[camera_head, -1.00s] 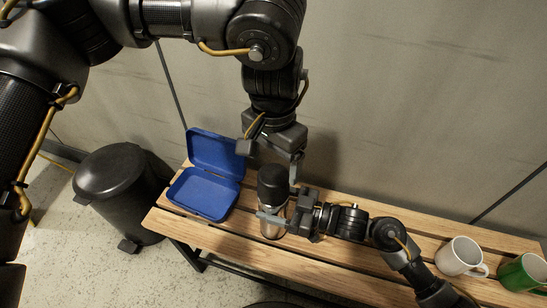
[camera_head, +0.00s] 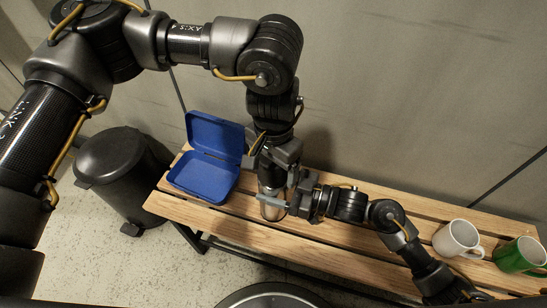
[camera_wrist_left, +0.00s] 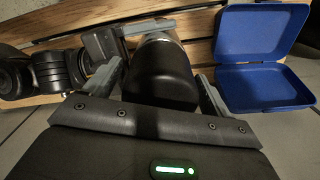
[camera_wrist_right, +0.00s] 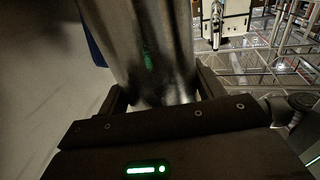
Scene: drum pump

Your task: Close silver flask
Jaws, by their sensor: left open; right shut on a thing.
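The silver flask (camera_head: 272,208) stands upright on the wooden bench, its black cap on its top end. My right gripper (camera_head: 274,201) is shut around the flask's metal body from the right; the body also fills the right wrist view (camera_wrist_right: 148,45). My left gripper (camera_head: 273,166) is above the flask, pointing down and open. In the left wrist view the black cap (camera_wrist_left: 162,78) lies between its spread fingers, with gaps at both sides. In the head view the left gripper mostly hides the cap. I cannot tell whether the cap is fully seated.
An open blue box (camera_head: 205,178) sits on the bench (camera_head: 235,232) just left of the flask. A white mug (camera_head: 455,238) and a green mug (camera_head: 518,254) stand at the bench's right end. A black bin (camera_head: 120,165) stands on the floor at left.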

